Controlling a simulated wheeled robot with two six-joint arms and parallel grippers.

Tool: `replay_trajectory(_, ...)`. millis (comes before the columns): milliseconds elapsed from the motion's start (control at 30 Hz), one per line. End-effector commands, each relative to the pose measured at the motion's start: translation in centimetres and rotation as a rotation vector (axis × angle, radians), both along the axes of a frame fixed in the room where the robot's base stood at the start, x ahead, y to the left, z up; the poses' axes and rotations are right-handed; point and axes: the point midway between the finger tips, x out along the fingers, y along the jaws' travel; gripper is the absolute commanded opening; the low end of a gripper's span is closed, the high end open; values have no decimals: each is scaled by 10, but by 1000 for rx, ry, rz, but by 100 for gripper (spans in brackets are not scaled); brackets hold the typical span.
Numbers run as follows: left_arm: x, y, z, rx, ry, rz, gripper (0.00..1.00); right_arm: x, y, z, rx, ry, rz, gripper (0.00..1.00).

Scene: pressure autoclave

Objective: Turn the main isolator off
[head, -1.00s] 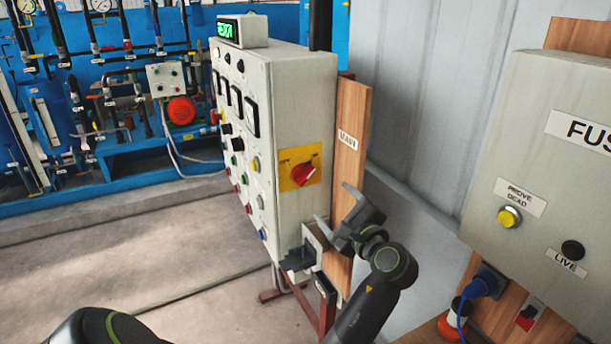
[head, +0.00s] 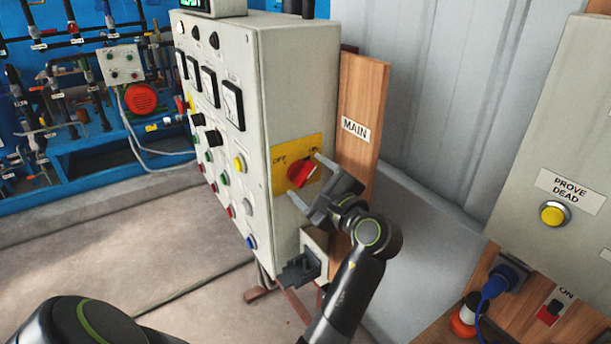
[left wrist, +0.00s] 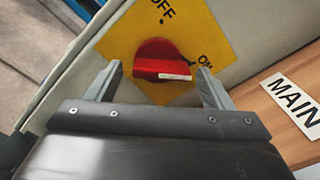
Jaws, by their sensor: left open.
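The main isolator is a red rotary knob (head: 298,175) on a yellow plate (head: 281,157) on the side of the grey control cabinet. In the left wrist view the knob (left wrist: 158,56) has a white pointer line directed toward the ON mark; OFF is printed at the plate's top. My left gripper (head: 306,181) is open at the plate, with one fingertip on each side of the knob. In the left wrist view, the fingers (left wrist: 158,73) straddle the lower part of the knob, with gaps on both sides and no visible grip. My right gripper is out of view.
A wooden board (head: 360,125) labelled MAIN stands just right of the plate. A grey box with a dark plug (head: 300,270) is below on the cabinet. A second grey panel (head: 560,120) with a yellow PROVE DEAD button is at right. Floor at left is open.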

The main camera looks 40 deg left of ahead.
Motion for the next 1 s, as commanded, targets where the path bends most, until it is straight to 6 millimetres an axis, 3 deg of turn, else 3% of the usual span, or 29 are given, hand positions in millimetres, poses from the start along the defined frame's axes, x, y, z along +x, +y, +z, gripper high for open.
replay_trajectory(300, 0, 0, 0, -1, -1, 1, 73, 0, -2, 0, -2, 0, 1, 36)
replay_trajectory(633, 0, 0, 0, 0, 0, 0, 30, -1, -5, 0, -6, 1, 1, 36)
replay_trajectory(1000, 0, 0, 0, -24, -59, 0, 30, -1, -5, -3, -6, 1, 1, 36)
